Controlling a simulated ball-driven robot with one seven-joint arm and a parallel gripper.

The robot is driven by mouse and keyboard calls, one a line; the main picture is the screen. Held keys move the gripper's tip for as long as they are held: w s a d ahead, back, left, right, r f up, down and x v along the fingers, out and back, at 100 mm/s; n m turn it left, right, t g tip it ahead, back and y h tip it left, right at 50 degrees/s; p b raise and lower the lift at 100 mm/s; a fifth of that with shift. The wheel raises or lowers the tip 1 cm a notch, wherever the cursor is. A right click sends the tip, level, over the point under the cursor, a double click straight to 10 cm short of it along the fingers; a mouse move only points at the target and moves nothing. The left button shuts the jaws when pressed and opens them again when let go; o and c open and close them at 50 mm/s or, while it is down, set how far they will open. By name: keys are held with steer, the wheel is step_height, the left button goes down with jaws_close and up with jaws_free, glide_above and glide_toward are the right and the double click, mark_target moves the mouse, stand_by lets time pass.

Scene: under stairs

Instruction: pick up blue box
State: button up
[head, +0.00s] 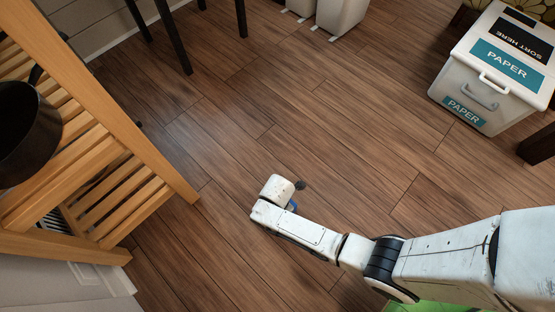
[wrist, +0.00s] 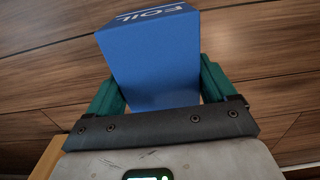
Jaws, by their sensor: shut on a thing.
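The blue box (wrist: 153,62) fills the middle of the wrist view and has white lettering reading "FOIL" on its top face. My gripper (wrist: 157,92) is shut on it, with one green finger against each side. In the head view, my arm reaches in from the right and my gripper's end (head: 291,206) is over the wooden floor. Only a small blue bit shows there beside the white wrist. My own arm hides the rest of the box in that view.
A slatted wooden shelf (head: 125,190) with a dark pot (head: 25,130) stands at the left. A white paper-sorting bin (head: 480,90) stands at the upper right. White containers (head: 340,14) and dark legs (head: 174,37) are at the top. The middle floor is clear.

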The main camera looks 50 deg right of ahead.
steer(key=shift+r+p, duration=0.4)
steer(key=shift+r, duration=0.2)
step_height(320, 180, up, 2)
steer(key=shift+r+p, duration=0.25)
steer(key=shift+p, duration=0.6)
steer(key=s+r+p, duration=0.9)
steer(key=s, duration=0.5)
steer(key=shift+r, duration=0.1)
steer(key=o, duration=0.7)
steer(key=c, duration=1.1)
steer(key=shift+o, duration=0.2)
